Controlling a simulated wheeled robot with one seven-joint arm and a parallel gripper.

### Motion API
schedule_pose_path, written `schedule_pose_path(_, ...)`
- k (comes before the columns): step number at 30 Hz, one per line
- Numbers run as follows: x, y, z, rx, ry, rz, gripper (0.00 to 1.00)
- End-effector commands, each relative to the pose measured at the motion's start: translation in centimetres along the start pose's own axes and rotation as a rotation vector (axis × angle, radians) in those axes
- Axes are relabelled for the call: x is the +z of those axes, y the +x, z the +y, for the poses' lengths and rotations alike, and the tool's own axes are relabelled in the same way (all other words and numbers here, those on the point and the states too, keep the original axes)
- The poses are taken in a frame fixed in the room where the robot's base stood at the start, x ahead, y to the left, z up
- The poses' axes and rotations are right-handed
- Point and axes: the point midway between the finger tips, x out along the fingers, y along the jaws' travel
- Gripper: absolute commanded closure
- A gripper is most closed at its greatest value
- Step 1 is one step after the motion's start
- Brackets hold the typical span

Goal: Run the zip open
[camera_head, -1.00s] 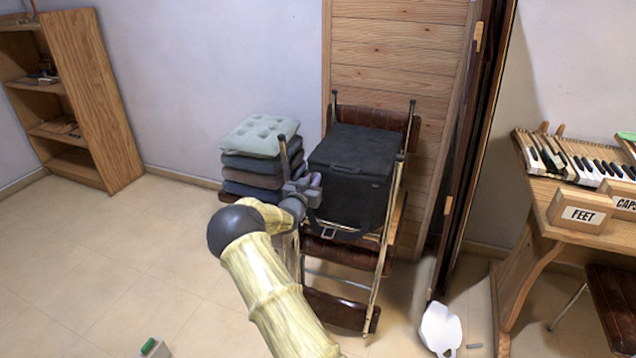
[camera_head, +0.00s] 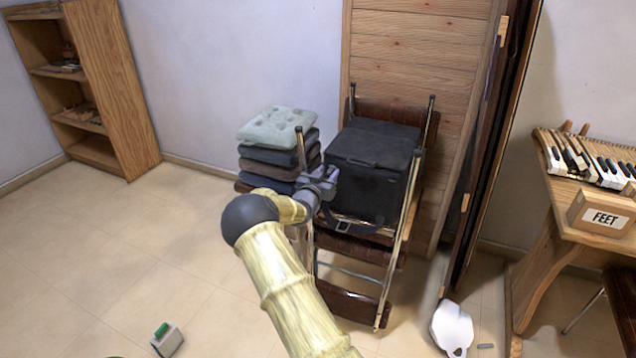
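A black box-shaped bag (camera_head: 374,165) with a lid and a hanging strap with a buckle (camera_head: 343,227) rests on a brown folding chair. The zip itself is too small to make out. My gripper (camera_head: 328,180) is at the bag's left front edge, by the upper part of its side. Whether it touches the bag I cannot tell. Its fingers are small and partly hidden by my wrist, so I cannot see whether they are open, shut or holding something.
The chair's metal posts (camera_head: 398,240) rise around the bag. A stack of cushions (camera_head: 278,135) stands just left of it. A wooden panel (camera_head: 425,55) is behind. A desk with piano keys (camera_head: 590,160) is at right. Floor at left is mostly clear.

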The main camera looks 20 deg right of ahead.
Motion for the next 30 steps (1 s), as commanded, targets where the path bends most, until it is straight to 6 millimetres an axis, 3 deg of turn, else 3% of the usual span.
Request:
schedule_pose_path(8, -0.1, -3.1, 0.0, -0.001, -0.001, -0.003, 0.63)
schedule_pose_path(24, 0.0, -13.8, -0.2, -0.005, -0.001, -0.003, 0.63)
schedule_pose_path(30, 0.0, -16.6, -0.2, -0.004, 0.001, -0.001, 0.63)
